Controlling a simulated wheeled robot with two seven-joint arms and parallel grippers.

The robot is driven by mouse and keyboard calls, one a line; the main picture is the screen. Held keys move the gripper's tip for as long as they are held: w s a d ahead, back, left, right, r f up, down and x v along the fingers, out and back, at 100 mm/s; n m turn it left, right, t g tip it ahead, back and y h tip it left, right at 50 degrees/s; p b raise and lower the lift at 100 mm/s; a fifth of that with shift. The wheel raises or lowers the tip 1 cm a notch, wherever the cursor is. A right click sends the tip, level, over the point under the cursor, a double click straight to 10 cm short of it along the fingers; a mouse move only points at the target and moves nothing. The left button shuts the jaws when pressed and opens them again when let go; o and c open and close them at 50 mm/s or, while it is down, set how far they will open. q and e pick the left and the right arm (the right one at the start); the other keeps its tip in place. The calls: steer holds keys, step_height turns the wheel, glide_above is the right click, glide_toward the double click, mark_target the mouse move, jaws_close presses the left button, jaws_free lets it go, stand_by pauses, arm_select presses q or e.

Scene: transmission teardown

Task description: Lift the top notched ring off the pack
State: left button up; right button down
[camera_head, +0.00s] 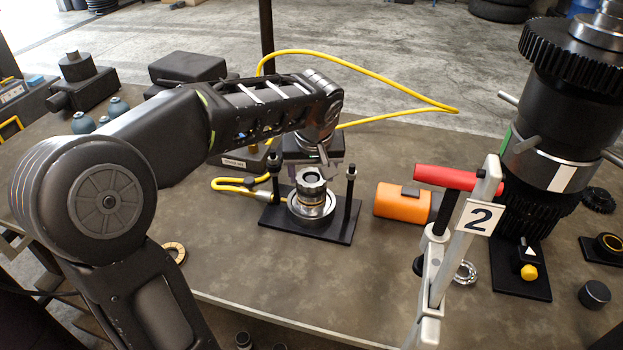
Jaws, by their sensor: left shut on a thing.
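The pack (311,200) stands upright in a round metal cup on a black base plate with two black posts, near the middle of the table. Its top notched ring (311,180) is a pale grey ring with a dark centre. My left arm reaches in from the left, and my left gripper (318,168) points down at the top of the pack. It is shut on the notched ring, partly hidden behind it. I cannot tell whether the ring is clear of the pack. My right gripper is not in view.
A yellow hose (385,116) loops behind the pack. An orange cylinder (402,203) lies to its right, beside a red-handled clamp (446,178) with a "2" sign. A tall dark gear assembly (560,130) stands at the right. A tan ring (174,252) lies near the front left edge.

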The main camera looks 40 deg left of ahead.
arm_select(q)
steer(key=c, duration=0.6)
steer(key=shift+o, duration=0.2)
steer(key=shift+r, duration=0.1)
step_height(320, 180, up, 10)
steer(key=shift+b, duration=0.45)
